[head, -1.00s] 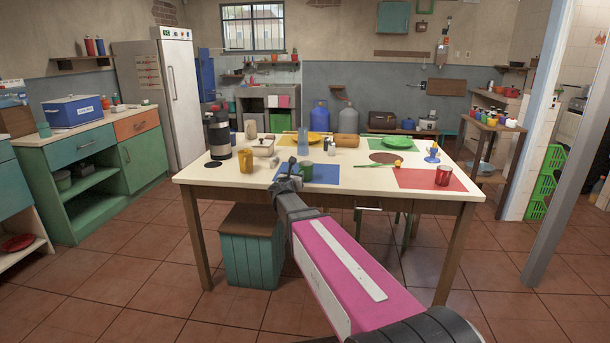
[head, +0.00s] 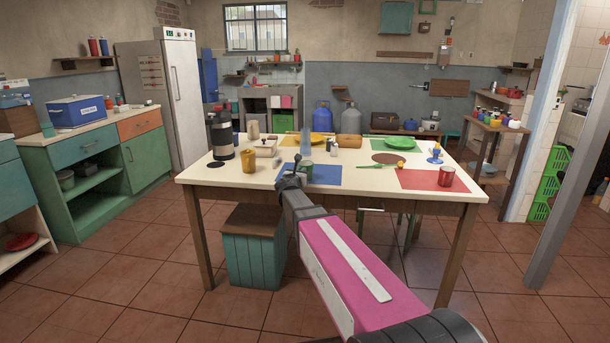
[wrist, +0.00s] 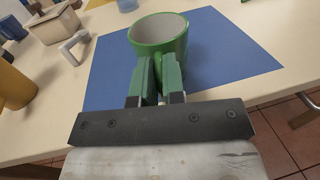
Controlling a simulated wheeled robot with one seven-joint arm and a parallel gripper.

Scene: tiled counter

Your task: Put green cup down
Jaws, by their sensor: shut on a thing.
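The green cup (wrist: 160,38) stands upright over the blue mat (wrist: 222,48) in the wrist view, its pale inside facing up. My gripper (wrist: 156,78) is shut on the near side of the cup, probably at its handle, which the fingers mostly hide. I cannot tell whether the cup's base touches the mat. In the head view the cup (head: 306,170) is small, just beyond my gripper (head: 293,172), over the blue mat (head: 326,176) near the front edge of the table.
A red cup (head: 446,176) stands on a red mat (head: 420,183) to the right. Small shakers (head: 332,147) stand behind the blue mat. The mat's right part is clear.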

